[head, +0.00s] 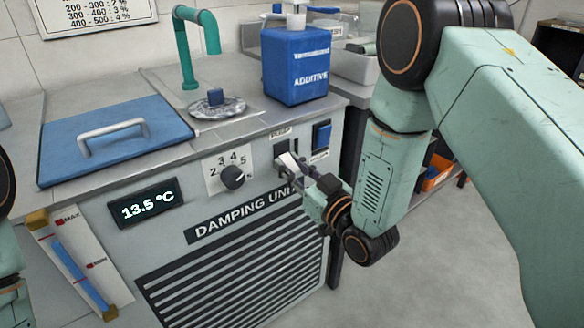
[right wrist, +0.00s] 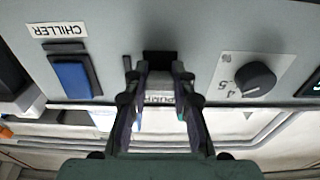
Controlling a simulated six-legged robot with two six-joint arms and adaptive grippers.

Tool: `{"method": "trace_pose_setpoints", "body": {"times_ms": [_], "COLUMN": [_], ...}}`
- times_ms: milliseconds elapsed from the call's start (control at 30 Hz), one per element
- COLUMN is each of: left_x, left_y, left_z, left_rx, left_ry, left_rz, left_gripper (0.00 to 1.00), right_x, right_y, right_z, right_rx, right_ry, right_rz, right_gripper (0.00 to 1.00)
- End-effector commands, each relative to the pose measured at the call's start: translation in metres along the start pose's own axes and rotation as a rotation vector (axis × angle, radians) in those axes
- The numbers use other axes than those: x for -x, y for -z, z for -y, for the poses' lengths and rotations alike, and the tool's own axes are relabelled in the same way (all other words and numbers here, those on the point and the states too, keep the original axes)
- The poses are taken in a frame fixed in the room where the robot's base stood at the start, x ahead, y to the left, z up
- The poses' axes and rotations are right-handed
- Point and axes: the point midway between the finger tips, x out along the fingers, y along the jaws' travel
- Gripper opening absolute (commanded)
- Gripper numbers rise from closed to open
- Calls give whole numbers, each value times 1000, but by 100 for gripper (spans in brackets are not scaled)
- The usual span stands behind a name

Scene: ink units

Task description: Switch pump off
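The pump switch (head: 281,149) is a dark rocker under the PUMP label (head: 281,132) on the damping unit's front. My right gripper (head: 291,166) is at the switch, fingers pointing at the panel, and partly covers it. In the right wrist view, which is upside down, the two fingers (right wrist: 153,66) stand apart with the dark switch (right wrist: 158,57) between their tips. I see nothing held. Whether the fingertips touch the switch, and which way it is tilted, I cannot tell. My left gripper is out of view; only pieces of that arm show at the left edge.
The blue chiller switch (head: 321,134) sits close on the right. The numbered knob (head: 232,177) and temperature display (head: 144,204), reading 13.5 °C, are left of the pump switch. A blue additive bottle (head: 296,65), a teal tap (head: 190,50) and a blue lid (head: 110,135) are on top.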

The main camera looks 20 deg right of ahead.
Motion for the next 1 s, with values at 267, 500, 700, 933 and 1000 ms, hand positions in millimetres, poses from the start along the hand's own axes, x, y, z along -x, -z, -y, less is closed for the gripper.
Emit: {"method": "trace_pose_setpoints", "body": {"times_ms": [267,500,700,933,1000], "left_x": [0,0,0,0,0], "left_y": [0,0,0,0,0], "left_z": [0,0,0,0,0], "left_rx": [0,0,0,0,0], "left_ry": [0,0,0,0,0], "left_rz": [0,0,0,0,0], "left_gripper": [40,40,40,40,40], "right_x": [0,0,15,61,75], "right_y": [0,0,-1,-1,0], "right_z": [0,0,-1,-2,-2], "right_rx": [0,0,-2,-5,-6], "right_ry": [0,0,-2,-6,-6], "right_rz": [0,0,3,4,2], "right_gripper": [47,47,47,47,47]}}
